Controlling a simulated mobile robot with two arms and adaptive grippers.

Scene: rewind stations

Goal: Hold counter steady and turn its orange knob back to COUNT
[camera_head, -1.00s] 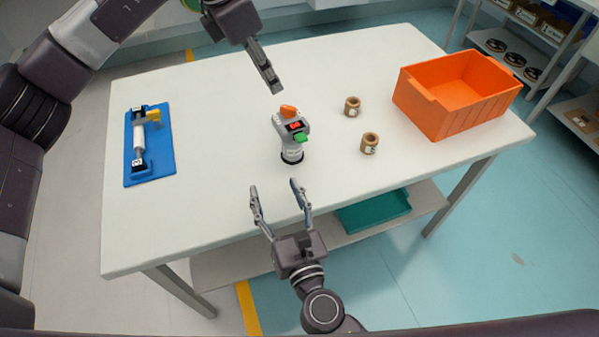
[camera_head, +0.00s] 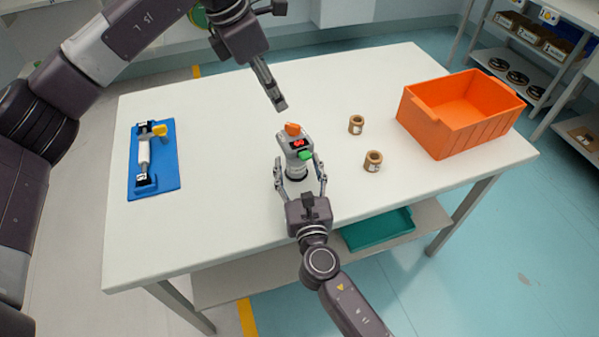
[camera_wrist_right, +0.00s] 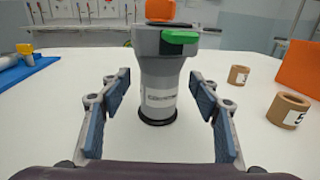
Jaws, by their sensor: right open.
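The counter (camera_head: 297,153) is a grey upright device on the white table, with a red display and a green part on its side. Its orange knob (camera_head: 292,129) is on top. The counter (camera_wrist_right: 159,75) also shows in the right wrist view, with the orange knob (camera_wrist_right: 160,9) cut by the top edge. My right gripper (camera_head: 300,178) is open, its fingers on either side of the counter's lower body with gaps visible. My left gripper (camera_head: 278,103) is above and just behind the knob, apart from it; its fingers look close together, and their opening is unclear.
A blue board (camera_head: 168,178) with a white roller and yellow handle lies at left. Two brown rolls (camera_head: 373,161) stand right of the counter. An orange bin (camera_head: 440,139) is at the table's right end. The front left of the table is clear.

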